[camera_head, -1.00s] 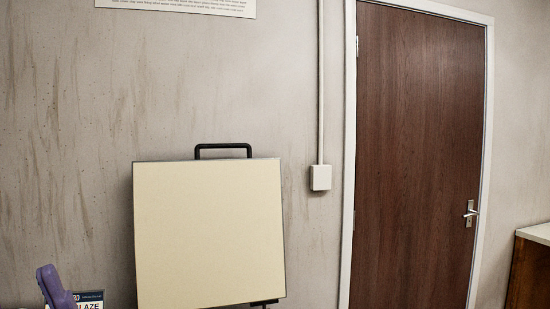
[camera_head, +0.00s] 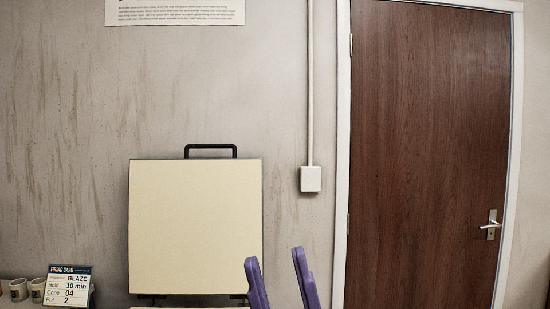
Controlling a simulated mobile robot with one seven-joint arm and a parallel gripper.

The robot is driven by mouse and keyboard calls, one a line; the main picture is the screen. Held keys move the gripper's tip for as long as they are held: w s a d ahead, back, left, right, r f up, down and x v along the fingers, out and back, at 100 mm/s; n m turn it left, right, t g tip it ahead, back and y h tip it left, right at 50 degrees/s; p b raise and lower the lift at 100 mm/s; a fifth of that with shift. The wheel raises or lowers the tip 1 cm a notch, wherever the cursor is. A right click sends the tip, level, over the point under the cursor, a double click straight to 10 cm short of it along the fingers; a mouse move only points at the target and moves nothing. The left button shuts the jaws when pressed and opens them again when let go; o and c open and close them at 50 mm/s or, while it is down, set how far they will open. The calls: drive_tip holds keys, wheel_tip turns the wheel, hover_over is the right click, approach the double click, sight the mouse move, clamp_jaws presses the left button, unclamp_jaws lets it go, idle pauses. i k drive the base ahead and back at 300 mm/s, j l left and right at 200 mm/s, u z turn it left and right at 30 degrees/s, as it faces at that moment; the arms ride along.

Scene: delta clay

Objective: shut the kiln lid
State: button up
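The kiln lid (camera_head: 195,227) stands upright and open against the wall, its cream inner face towards me. A black handle (camera_head: 210,147) runs along its top edge. The top of the kiln body (camera_head: 190,307) just shows below the lid at the bottom edge, and the rest of it is out of view. My gripper (camera_head: 273,262) has purple fingers that stand apart with nothing between them. It is at the bottom of the view, just right of the lid's lower right corner, and below the handle in the picture.
A white wall box (camera_head: 311,179) with a conduit is right of the lid. A brown door (camera_head: 425,150) is at right. The wall above the lid is clear except for a notice (camera_head: 175,12).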

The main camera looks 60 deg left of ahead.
sight(194, 225)
drive_tip(key=i+l+z, duration=0.25)
drive_tip(key=i, duration=0.25)
drive_tip(key=i+l+z, duration=0.25)
drive_tip(key=i, duration=0.25)
drive_tip(key=i+u, duration=0.35)
drive_tip(key=i+j+u, duration=0.1)
drive_tip(key=u, duration=0.25)
drive_tip(key=i+l+u, duration=0.15)
drive_tip(key=i+u, duration=0.35)
drive_tip(key=u, duration=0.25)
drive_tip(key=i+u, duration=0.15)
drive_tip(key=u, duration=0.3)
drive_tip(key=i+l+u, duration=0.15)
drive_tip(key=u, duration=0.25)
drive_tip(key=i+u, duration=0.15)
drive_tip(key=u, duration=0.25)
drive_tip(key=i+l+u, duration=0.15)
drive_tip(key=u, duration=0.25)
drive_tip(key=i+l+u, duration=0.15)
drive_tip(key=u, duration=0.3)
